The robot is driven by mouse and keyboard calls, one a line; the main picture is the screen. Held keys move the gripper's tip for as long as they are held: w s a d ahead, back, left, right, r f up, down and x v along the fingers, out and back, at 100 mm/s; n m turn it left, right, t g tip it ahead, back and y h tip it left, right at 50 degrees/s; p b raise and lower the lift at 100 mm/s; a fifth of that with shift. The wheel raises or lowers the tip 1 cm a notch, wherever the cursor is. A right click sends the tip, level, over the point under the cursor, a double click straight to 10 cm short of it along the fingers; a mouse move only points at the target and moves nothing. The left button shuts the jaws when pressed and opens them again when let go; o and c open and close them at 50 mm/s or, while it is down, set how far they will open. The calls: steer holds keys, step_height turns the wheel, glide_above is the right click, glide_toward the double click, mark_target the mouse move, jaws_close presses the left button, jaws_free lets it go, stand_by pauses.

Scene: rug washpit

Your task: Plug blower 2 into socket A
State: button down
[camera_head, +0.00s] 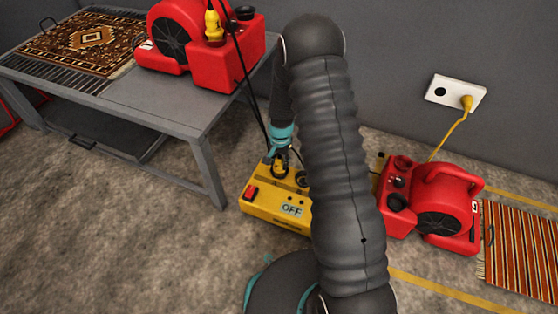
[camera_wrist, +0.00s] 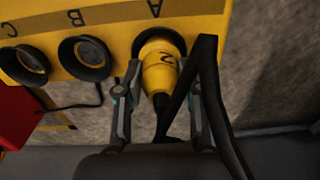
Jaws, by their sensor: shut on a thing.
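The yellow power box (camera_head: 262,213) stands on the floor, with a red switch and the word OFF. In the wrist view its sockets are marked A, B and C, upside down. My gripper (camera_head: 281,152) is shut on a yellow plug (camera_wrist: 162,78) marked 2, with a black cord. The plug's front end is at socket A (camera_wrist: 158,36), inside its dark ring. I cannot tell how deep it sits. Socket B (camera_wrist: 84,58) and socket C (camera_wrist: 25,64) are empty. A red blower (camera_head: 220,62) sits on the grey table; its number is not readable.
Another yellow plug (camera_head: 213,26) hangs by the table blower. A second red blower (camera_head: 440,205) stands on the floor at right; a yellow cord runs from it to the wall outlet (camera_head: 455,93). The grey table (camera_head: 170,105) is left of the box. A striped rug (camera_head: 520,250) lies right.

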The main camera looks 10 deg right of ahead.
steer(key=c, duration=0.6)
jaws_free()
steer(key=shift+c, duration=0.2)
step_height(320, 180, up, 12)
steer(key=shift+d, duration=0.15)
steer(key=shift+s, duration=0.1)
